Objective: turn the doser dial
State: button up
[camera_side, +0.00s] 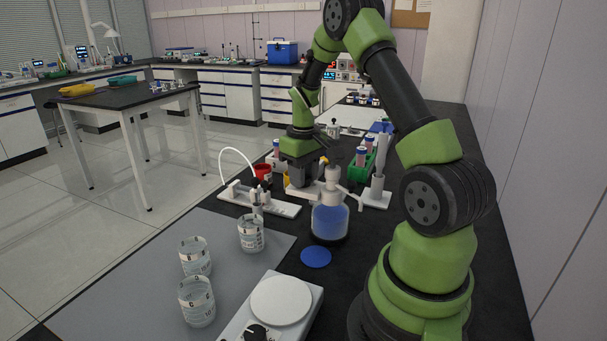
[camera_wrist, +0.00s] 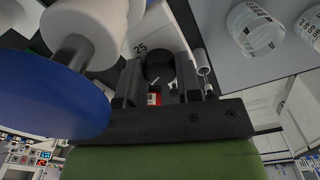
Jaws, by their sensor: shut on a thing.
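My gripper (camera_side: 303,184) is low over the bench, behind and left of the bottle with blue liquid (camera_side: 330,221). In the wrist view, the gripper's two dark fingers (camera_wrist: 168,88) are on either side of a round black dial (camera_wrist: 158,66) with a short pale mark. The fingers are shut on it. A white surface printed "25" (camera_wrist: 140,46) shows beside the dial. In the side view the gripper and bottle hide the dial.
A white stand with a curved tube (camera_side: 270,205) is left of the gripper. Several beakers (camera_side: 197,300) stand on the grey mat (camera_side: 130,300). A white balance-like device (camera_side: 312,312) is in front. A green rack (camera_side: 362,166) and a white column (camera_side: 378,182) stand close on the right.

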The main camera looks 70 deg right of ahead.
jog(key=m, duration=0.4)
jog(key=shift+m, duration=0.3)
jog(key=o, duration=0.9)
jog(key=shift+o, duration=0.2)
jog(key=shift+r, duration=0.1)
notch_tip(320, 180, up, 10)
